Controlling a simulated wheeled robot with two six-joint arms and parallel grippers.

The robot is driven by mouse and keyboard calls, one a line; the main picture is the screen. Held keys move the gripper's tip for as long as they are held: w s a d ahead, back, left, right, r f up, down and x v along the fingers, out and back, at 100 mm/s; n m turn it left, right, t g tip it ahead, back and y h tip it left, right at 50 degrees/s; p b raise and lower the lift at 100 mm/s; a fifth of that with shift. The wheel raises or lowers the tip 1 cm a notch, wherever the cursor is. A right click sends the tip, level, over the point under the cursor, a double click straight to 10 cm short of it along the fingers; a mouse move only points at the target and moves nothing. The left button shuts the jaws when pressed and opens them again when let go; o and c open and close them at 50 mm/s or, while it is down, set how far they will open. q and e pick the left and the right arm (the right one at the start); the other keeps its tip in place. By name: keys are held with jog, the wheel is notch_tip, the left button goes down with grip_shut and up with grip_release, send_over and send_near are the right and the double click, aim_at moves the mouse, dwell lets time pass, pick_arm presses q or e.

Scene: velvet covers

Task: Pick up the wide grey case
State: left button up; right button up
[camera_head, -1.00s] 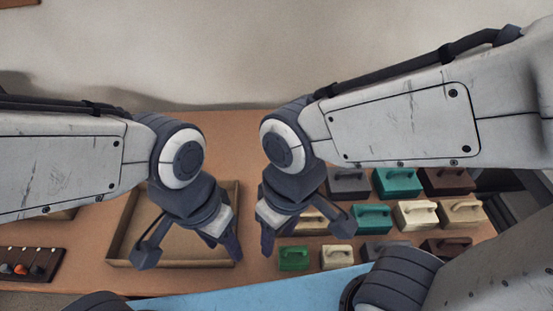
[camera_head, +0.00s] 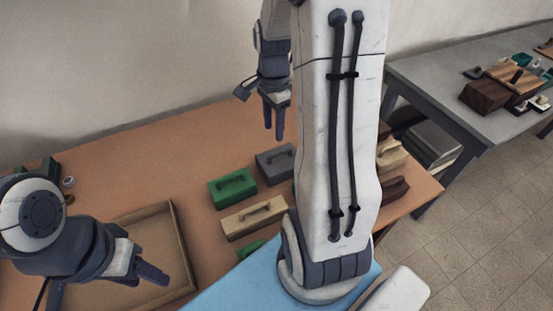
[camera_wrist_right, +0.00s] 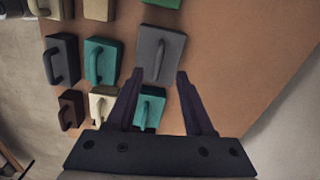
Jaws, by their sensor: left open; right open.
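A grey case (camera_head: 275,163) with a handle on top stands on the orange table, left of my right arm in the head view. In the right wrist view a wide grey case (camera_wrist_right: 160,58) lies just beyond the fingertips, with a smaller grey case (camera_wrist_right: 63,58) further left. I cannot tell which of these the head view shows. My right gripper (camera_head: 273,132) is open and empty above the table's back part; it shows in the right wrist view (camera_wrist_right: 158,76) too. My left gripper (camera_head: 108,288) is open and empty over the wooden tray. My right arm hides several cases.
A wooden tray (camera_head: 180,240) lies at the left. Green (camera_head: 233,187) and beige (camera_head: 254,217) cases stand near the grey one. In the right wrist view, teal cases (camera_wrist_right: 102,62) (camera_wrist_right: 149,112) stand close to the wide grey case. Bare table lies right of it there.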

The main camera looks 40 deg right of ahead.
aim_at(280, 151)
jog(key=shift+s+d+f+m, duration=0.15)
jog(key=shift+d+f+m, duration=0.25)
jog(key=shift+d, duration=0.15)
jog(key=shift+s+d+f+m, duration=0.15)
jog(key=shift+d+f+m, duration=0.2)
jog(key=shift+d, duration=0.2)
notch_tip(280, 151, down, 4)
jog(key=shift+r, duration=0.2)
notch_tip(280, 151, down, 6)
jog(key=shift+w+a+r, duration=0.1)
jog(key=shift+a, duration=0.05)
grip_shut()
dwell(0.5)
